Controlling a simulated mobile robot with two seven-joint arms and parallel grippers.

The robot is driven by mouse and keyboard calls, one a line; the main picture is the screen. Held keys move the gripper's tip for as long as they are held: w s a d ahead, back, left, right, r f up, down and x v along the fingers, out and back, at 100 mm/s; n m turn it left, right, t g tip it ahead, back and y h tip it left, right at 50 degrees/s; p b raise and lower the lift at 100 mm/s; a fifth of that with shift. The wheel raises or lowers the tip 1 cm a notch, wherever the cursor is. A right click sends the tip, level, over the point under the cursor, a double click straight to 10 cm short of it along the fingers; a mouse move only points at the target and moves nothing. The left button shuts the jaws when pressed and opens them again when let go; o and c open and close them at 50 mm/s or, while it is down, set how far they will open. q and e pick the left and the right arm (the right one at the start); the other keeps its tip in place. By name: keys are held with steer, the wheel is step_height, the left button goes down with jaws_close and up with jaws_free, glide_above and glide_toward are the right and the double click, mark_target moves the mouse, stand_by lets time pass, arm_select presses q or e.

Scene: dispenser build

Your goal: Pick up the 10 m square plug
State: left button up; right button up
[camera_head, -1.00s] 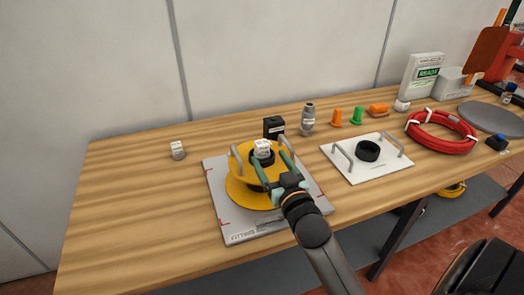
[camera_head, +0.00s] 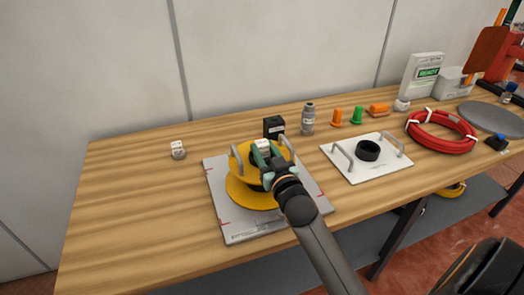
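A small white square plug (camera_head: 263,145) sits at the middle of a yellow round dispenser (camera_head: 245,191) with grey upright handles. My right gripper (camera_head: 263,151) is over the dispenser, with its green fingers on both sides of this plug; they look shut on it. The fingers hide part of the plug and the dark hub under it. A second small white block (camera_head: 178,149) with dark marks stands alone on the table at the left. The lettering on both is too small to read. My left gripper is not in view.
The dispenser stands on a grey board (camera_head: 240,229). Behind it are a black box (camera_head: 273,127) and a grey cylinder (camera_head: 308,119). To the right are a white plate (camera_head: 371,176) with a black ring and handles, and a red coil (camera_head: 442,132). The table's left part is mostly clear.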

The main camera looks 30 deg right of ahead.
mark_target(264, 156)
jaws_close()
stand_by(0.4)
steer(key=shift+r, duration=0.5)
step_height(264, 156, up, 2)
steer(key=shift+r+p, duration=0.2)
steer(key=shift+p, duration=0.15)
steer(key=s+d+r+p, duration=0.2)
steer(key=s+r+p, duration=0.3)
steer(key=s+r, duration=0.4)
steer(key=s, duration=0.4)
steer(key=shift+s+r, duration=0.35)
steer(key=shift+s, duration=0.05)
